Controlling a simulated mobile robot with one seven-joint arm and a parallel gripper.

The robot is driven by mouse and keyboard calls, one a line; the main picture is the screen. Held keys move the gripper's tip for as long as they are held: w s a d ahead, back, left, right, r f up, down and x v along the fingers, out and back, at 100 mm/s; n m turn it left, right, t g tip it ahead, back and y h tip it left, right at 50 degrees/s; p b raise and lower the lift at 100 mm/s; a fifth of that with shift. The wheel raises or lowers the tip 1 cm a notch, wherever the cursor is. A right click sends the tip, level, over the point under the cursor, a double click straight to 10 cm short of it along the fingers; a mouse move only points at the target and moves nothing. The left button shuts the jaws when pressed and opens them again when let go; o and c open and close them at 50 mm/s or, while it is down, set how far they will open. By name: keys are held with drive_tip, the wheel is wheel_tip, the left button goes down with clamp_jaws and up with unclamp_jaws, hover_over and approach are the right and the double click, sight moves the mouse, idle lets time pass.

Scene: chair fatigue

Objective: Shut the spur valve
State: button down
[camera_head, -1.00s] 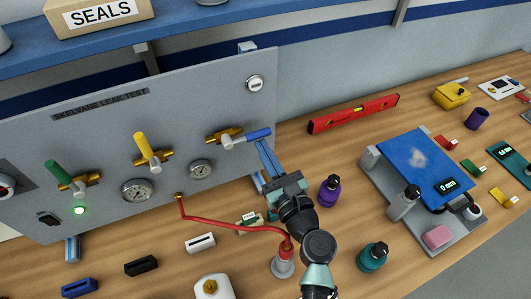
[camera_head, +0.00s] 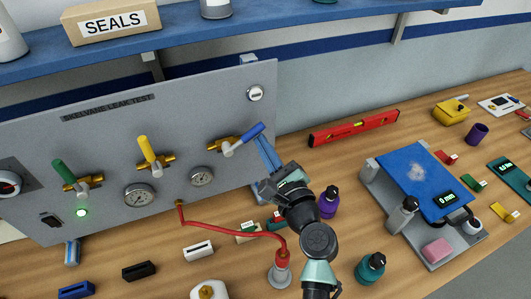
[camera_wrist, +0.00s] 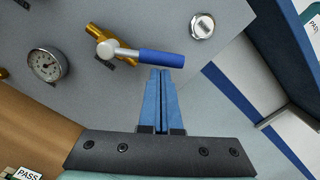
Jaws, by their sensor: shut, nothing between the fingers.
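A grey leak-test panel (camera_head: 105,130) carries three brass valves with lever handles: green (camera_head: 66,175), yellow (camera_head: 147,150) and blue (camera_head: 246,137). No label naming the spur valve is readable. The green and yellow handles slant up and left; the blue one slants up and right. My gripper (camera_head: 260,142) is shut and empty, its blue fingers just under the blue handle's outer part. In the wrist view, the fingertips (camera_wrist: 161,72) meet the lower edge of the blue handle (camera_wrist: 160,57) or nearly so; contact is hard to tell. The brass body (camera_wrist: 100,40) is left of them.
Two gauges (camera_head: 139,195) (camera_head: 202,176) sit on the panel. A purple bottle (camera_head: 329,202) stands close right of my gripper. A red level (camera_head: 354,128) lies behind, with bare bench around it.

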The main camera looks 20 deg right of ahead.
drive_tip(key=a+r+n, duration=0.4)
drive_tip(key=r+n, duration=0.1)
drive_tip(key=n, duration=0.6)
drive_tip(key=shift+a+n+b, duration=0.3)
drive_tip(key=shift+b, duration=0.1)
drive_tip(key=shift+s+f, duration=0.1)
drive_tip(key=shift+s, duration=0.05)
idle(0.4)
